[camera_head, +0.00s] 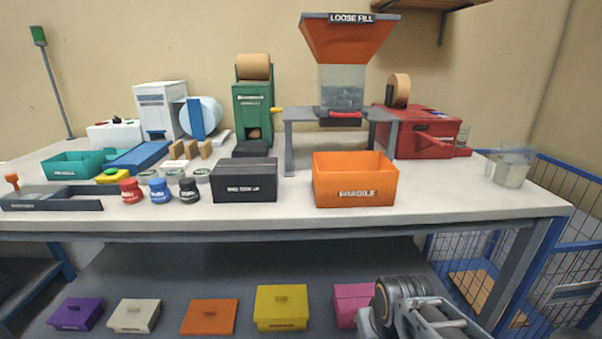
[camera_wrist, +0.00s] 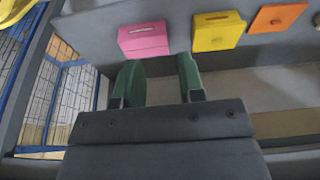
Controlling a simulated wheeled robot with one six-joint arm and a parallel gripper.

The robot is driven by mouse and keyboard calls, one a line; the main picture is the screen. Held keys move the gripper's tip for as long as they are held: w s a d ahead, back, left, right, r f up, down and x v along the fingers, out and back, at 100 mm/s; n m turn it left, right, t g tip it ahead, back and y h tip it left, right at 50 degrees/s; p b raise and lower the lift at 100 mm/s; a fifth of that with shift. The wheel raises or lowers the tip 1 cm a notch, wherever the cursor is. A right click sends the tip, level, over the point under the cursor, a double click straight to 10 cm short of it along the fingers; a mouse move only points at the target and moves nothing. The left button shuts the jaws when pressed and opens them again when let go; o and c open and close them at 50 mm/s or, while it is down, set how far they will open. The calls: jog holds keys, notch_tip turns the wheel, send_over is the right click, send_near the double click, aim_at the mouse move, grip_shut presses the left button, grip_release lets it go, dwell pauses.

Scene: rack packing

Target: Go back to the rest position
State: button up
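My gripper (camera_wrist: 160,66) shows in the wrist view with its two green fingers apart and nothing between them. In that view its fingertips point towards the lower shelf, near a pink box (camera_wrist: 143,40) and a yellow box (camera_wrist: 218,32). In the head view my arm shows at the lower right, low in front of the bench; the fingers are hidden there.
The workbench (camera_head: 450,200) carries an orange FRAGILE bin (camera_head: 352,180), a black box (camera_head: 245,182), a loose fill hopper (camera_head: 348,42) and a red machine (camera_head: 425,135). Several lidded boxes, including a purple one (camera_head: 77,314), line the lower shelf. A blue wire cage (camera_head: 575,215) stands at the right.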

notch_tip(320, 180, up, 32)
jog(key=p, duration=2.8)
jog(key=shift+s+a+t, duration=0.25)
jog(key=shift+s+t, duration=0.05)
jog(key=shift+s, duration=0.15)
jog(key=shift+d+r, duration=0.1)
